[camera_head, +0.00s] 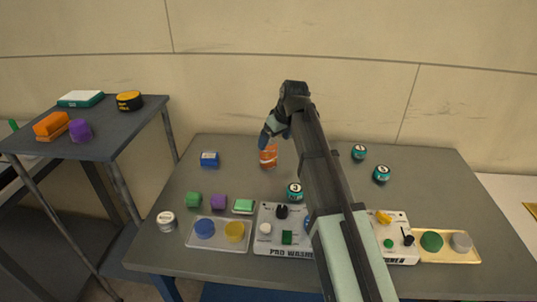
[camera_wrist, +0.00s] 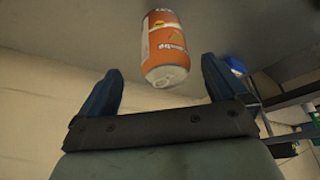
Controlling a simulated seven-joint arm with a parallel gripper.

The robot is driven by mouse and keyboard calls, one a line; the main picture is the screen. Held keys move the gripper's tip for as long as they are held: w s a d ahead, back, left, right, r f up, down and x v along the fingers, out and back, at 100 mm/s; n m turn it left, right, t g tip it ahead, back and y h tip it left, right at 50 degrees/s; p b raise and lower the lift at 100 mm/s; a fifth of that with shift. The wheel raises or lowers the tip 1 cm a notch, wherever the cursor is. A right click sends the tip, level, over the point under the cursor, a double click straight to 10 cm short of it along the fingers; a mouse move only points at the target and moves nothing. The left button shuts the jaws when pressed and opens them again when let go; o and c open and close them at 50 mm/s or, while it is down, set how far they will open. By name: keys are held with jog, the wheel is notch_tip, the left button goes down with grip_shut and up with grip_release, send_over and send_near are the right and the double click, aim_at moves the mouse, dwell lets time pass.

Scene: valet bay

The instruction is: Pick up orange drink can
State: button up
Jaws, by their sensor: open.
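The orange drink can (camera_head: 268,157) stands on the grey table, left of my arm and toward the back. My gripper (camera_head: 268,139) is at the can's top in the head view and partly covers it. In the wrist view the can (camera_wrist: 165,48) shows its orange side and silver end. There it lies beyond the fingertips, roughly between their lines. My gripper (camera_wrist: 160,75) has its two dark blue fingers wide apart with nothing between them. I cannot tell the exact gap from the fingers to the can.
A teal numbered can (camera_head: 295,192) stands in front, with two more (camera_head: 359,152) at right. Coloured blocks, trays and a white control panel (camera_head: 290,246) fill the table's front. A side shelf (camera_head: 100,130) stands at left.

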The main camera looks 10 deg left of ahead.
aim_at(269, 147)
jog(key=shift+a+x, duration=0.25)
jog(key=shift+x, duration=1.2)
jog(key=shift+a+x, duration=0.25)
jog(key=shift+x, duration=1.15)
jog(key=shift+r, duration=0.2)
jog(key=c, duration=1.3)
